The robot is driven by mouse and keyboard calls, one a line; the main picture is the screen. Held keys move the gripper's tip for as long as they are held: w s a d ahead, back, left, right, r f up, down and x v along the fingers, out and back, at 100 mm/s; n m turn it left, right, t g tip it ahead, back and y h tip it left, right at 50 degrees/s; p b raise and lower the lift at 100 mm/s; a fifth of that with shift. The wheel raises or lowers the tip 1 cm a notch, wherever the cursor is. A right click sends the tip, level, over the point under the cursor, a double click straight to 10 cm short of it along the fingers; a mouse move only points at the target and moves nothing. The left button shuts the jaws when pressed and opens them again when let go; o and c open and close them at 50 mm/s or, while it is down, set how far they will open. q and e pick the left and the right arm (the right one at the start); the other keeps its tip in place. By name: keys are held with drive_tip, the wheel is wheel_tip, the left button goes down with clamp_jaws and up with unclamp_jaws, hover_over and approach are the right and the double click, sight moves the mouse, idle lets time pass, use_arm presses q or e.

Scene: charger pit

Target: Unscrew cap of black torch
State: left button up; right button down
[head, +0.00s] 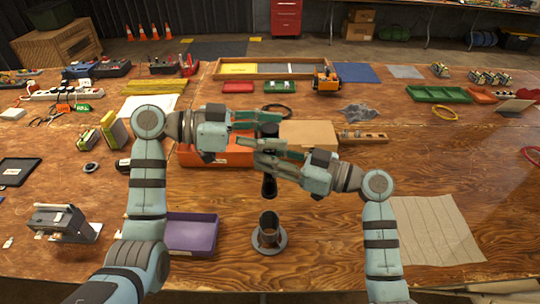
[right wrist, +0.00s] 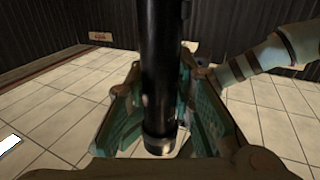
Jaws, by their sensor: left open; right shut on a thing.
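The black torch (head: 269,187) is held upright above the wooden table, and its dark top end (head: 268,130) shows between the two grippers. My right gripper (head: 262,152) is shut around the torch's middle. In the right wrist view the torch (right wrist: 162,70) stands between my right gripper's fingers (right wrist: 162,118). My left gripper (head: 264,120) is open, with its fingers at the torch's top end; I cannot tell if they touch it. The fingers hide parts of the torch, and the cap's seam is not visible.
A metal cup on a round base (head: 268,240) stands below the torch. An orange bin (head: 205,158) and a cardboard box (head: 312,133) lie behind the grippers. A purple bin (head: 192,234) is at left front. A beige cloth (head: 435,228) lies at right; table between it and the cup is clear.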

use_arm(q)
drive_tip(key=shift+r+m+g, duration=0.15)
drive_tip(key=shift+m+g, duration=0.65)
drive_tip(key=shift+g, duration=0.3)
drive_tip(key=m+g, duration=0.3)
drive_tip(key=g, duration=0.1)
drive_tip(key=shift+w+a, duration=0.15)
drive_tip(key=shift+w, duration=0.1)
drive_tip(key=shift+s, duration=0.1)
